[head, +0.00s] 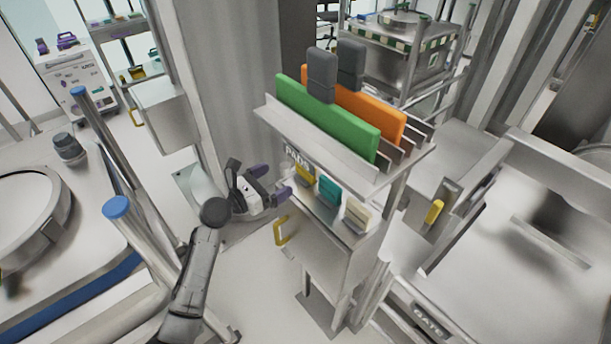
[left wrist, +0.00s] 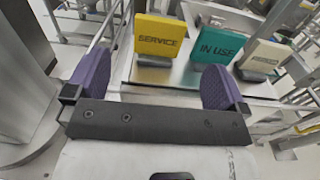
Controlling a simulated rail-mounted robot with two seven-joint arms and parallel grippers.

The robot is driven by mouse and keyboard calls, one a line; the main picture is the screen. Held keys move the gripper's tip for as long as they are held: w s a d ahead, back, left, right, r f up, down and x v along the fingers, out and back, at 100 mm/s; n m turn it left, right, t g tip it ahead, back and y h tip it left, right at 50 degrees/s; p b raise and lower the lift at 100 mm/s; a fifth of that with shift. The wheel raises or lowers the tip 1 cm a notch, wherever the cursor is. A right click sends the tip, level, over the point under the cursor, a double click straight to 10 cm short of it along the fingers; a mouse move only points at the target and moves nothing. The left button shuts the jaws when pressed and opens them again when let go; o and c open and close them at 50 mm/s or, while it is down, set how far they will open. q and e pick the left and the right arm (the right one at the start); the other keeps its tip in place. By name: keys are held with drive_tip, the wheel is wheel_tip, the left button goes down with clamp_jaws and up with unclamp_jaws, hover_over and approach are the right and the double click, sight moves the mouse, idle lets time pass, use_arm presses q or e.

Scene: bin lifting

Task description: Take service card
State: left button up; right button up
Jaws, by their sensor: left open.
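The yellow service card (left wrist: 160,38), lettered SERVICE, stands upright in a dark holder on a metal shelf in the left wrist view. In the head view it shows as a small yellow patch (head: 304,174), partly hidden under the PADS label. My left gripper (head: 275,182) has purple fingers and is open and empty. It is just left of the shelf, at about the card's height. In the left wrist view the card stands ahead, between the lines of the two fingers (left wrist: 155,72), with a gap to them. My right gripper is not in view.
A teal IN USE card (left wrist: 222,46) and a cream card (left wrist: 262,56) stand to the right of the yellow one. Above is a rack (head: 340,160) with green (head: 325,115) and orange (head: 365,108) boards. A yellow handle (head: 281,231) sticks out below the shelf.

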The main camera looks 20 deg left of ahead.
sight(303, 164)
use_arm(q)
drive_tip(key=b+x, duration=0.1)
drive_tip(key=x, duration=0.6)
drive_tip(key=shift+w+d, duration=0.15)
drive_tip(key=shift+w, duration=0.1)
drive_tip(key=shift+b+x, duration=1.1)
drive_tip(key=shift+x, duration=1.5)
drive_tip(key=c, duration=0.8)
drive_tip(key=shift+c, duration=0.2)
drive_tip(key=shift+r, duration=0.15)
